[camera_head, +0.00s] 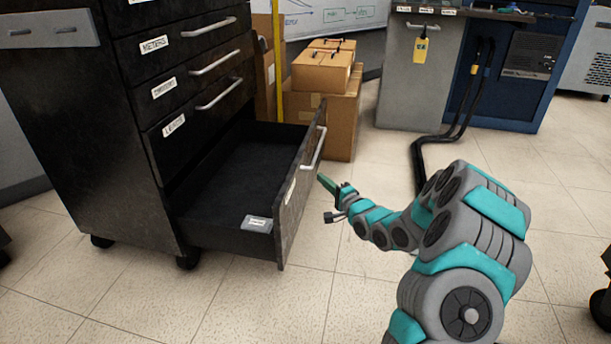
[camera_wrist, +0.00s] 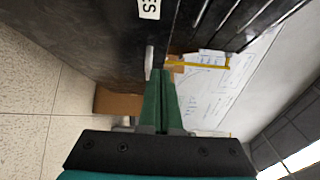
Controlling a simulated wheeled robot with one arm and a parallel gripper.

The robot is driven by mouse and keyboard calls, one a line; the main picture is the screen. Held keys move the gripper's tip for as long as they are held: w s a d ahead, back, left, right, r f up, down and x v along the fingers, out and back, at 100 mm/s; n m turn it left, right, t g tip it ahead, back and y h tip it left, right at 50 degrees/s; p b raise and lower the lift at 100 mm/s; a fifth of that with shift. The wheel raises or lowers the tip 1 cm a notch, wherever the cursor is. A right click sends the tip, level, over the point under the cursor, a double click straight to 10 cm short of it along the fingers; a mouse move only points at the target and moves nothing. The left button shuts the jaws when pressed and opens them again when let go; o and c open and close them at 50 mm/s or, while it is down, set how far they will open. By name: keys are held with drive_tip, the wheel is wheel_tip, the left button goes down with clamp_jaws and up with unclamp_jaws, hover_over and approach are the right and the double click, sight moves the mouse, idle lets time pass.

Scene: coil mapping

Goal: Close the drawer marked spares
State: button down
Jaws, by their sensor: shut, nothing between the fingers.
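The bottom drawer (camera_head: 240,165) of the black cabinet is pulled far out. Its front has a bar handle (camera_head: 313,148) and a white label seen too edge-on to read. In the wrist view, a label ending in "ES" (camera_wrist: 149,8) shows on the dark drawer front (camera_wrist: 95,40), with the handle (camera_wrist: 149,60) near my fingertips. My gripper (camera_head: 322,178) is shut and empty, with green fingers (camera_wrist: 160,72), just outside the drawer front below the handle. I cannot tell whether it touches.
A small grey labelled item (camera_head: 257,223) lies inside the drawer. The upper drawers of the black cabinet (camera_head: 95,130) are shut. Cardboard boxes (camera_head: 340,115) stand behind the drawer. Black hoses (camera_head: 417,155) run down to the floor at the back. Floor in front is clear.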

sight(298, 168)
drive_tip(key=shift+w+a+b, duration=0.2)
drive_tip(key=shift+w+a, duration=0.8)
drive_tip(key=shift+a, duration=0.35)
drive_tip(key=shift+w+a+b, duration=0.2)
drive_tip(key=shift+w+a, duration=0.8)
drive_tip(key=shift+a, duration=0.3)
drive_tip(key=shift+a, duration=0.1)
drive_tip(key=w+a, duration=0.3)
drive_tip(key=a, duration=0.8)
drive_tip(key=w+a, duration=0.4)
drive_tip(key=a, duration=0.7)
drive_tip(key=w+a, duration=0.4)
drive_tip(key=a, duration=0.7)
drive_tip(key=shift+a, duration=0.3)
drive_tip(key=shift+s+a, duration=0.1)
